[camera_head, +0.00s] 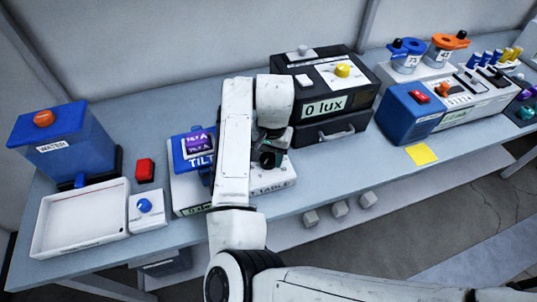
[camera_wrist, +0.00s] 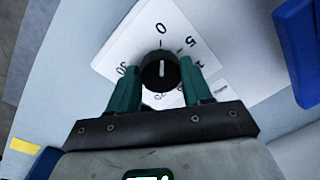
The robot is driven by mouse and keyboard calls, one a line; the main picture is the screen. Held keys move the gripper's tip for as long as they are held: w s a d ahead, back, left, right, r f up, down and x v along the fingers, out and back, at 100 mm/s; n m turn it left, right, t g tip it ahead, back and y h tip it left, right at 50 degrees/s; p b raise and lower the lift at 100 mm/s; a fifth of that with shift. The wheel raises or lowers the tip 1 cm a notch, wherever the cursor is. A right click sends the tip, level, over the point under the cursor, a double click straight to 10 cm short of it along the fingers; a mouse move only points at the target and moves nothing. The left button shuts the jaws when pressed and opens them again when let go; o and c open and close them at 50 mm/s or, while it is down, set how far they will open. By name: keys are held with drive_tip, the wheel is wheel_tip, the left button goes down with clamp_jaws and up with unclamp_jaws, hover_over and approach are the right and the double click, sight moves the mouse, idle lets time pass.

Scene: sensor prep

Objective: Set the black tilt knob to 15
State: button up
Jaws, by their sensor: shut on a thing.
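The black tilt knob (camera_wrist: 160,72) sits on a white dial plate (camera_wrist: 150,25) in the wrist view. My gripper (camera_wrist: 159,68) has its teal fingers on either side of the knob, shut on it. The knob's white line is about in line with the 0 above it. The 5 lies to the upper right and 30 to the left; the lower numbers, 15 among them, are hidden or cut off by the fingers. In the head view, my gripper (camera_head: 268,157) is over the white tilt table unit (camera_head: 275,186), and my arm hides the knob.
A white tray (camera_head: 80,243), a blue water tank (camera_head: 62,140), a red button (camera_head: 145,169) and a blue knob box (camera_head: 147,211) stand on the left. A black lux box (camera_head: 335,72) stands close behind my gripper on the right. A yellow note (camera_head: 421,154) lies near the bench's front edge.

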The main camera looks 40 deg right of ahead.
drive_tip(key=shift+c, duration=0.6)
drive_tip(key=shift+m, duration=0.3)
